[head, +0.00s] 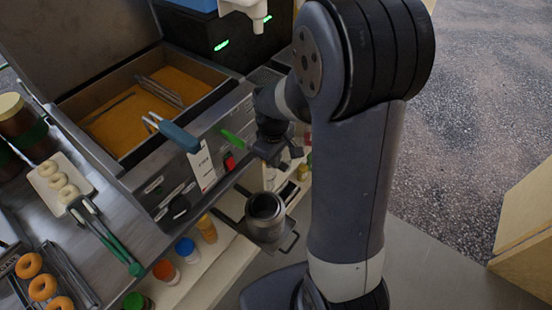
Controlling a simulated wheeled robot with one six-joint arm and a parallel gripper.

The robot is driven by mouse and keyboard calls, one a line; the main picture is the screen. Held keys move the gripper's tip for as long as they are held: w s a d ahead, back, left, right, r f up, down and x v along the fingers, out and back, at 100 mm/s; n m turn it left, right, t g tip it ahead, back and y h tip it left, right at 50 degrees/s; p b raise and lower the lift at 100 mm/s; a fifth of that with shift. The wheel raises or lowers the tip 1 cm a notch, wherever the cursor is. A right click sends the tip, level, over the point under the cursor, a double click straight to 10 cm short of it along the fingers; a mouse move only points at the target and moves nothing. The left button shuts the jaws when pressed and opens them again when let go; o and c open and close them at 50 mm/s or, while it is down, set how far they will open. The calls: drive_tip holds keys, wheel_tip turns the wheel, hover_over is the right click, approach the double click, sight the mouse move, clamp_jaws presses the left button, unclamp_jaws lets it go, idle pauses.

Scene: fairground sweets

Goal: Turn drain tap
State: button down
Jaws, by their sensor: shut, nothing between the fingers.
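The fryer (150,165) has a steel front and a wide basin of orange oil. A green lever (232,139) sticks out at its right end, near a red switch (229,162). I cannot tell for sure whether this lever belongs to the drain tap; the rest of the front there is hidden by my arm. My gripper (274,158) is shut and empty, just right of the green lever and apart from it. A dark metal pot (265,211) stands open below my gripper.
A blue-handled tool (179,136) juts over the fryer's front edge. Doughnuts (43,287) and a white tray (76,172) lie at left. The floor (465,130) at right is clear.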

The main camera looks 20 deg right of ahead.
drive_tip(key=shift+s+a+f+t+h+b, duration=0.2)
drive_tip(key=shift+t+h+b, duration=0.35)
drive_tip(key=shift+b, duration=0.7)
drive_tip(key=shift+s+a+f+t+h+b, duration=0.1)
drive_tip(key=shift+a+f+t+h+b, duration=0.2)
drive_tip(key=shift+h+b, duration=0.7)
drive_tip(key=shift+b, duration=0.5)
drive_tip(key=f+t+h+b, duration=0.1)
drive_tip(key=t+h+b, duration=0.1)
drive_tip(key=b, duration=0.5)
drive_tip(key=f+t+h+b, duration=0.1)
drive_tip(key=t+h+b, duration=0.1)
drive_tip(key=b, duration=0.4)
drive_tip(key=s+a+f+t+h+b, duration=0.1)
drive_tip(key=t+h+b, duration=0.1)
drive_tip(key=h+b, duration=0.2)
drive_tip(key=shift+t+h+b, duration=0.35)
drive_tip(key=shift+b, duration=1.5)
drive_tip(key=shift+f+b, duration=0.45)
drive_tip(key=shift+b, duration=0.65)
drive_tip(key=shift+w, duration=0.1)
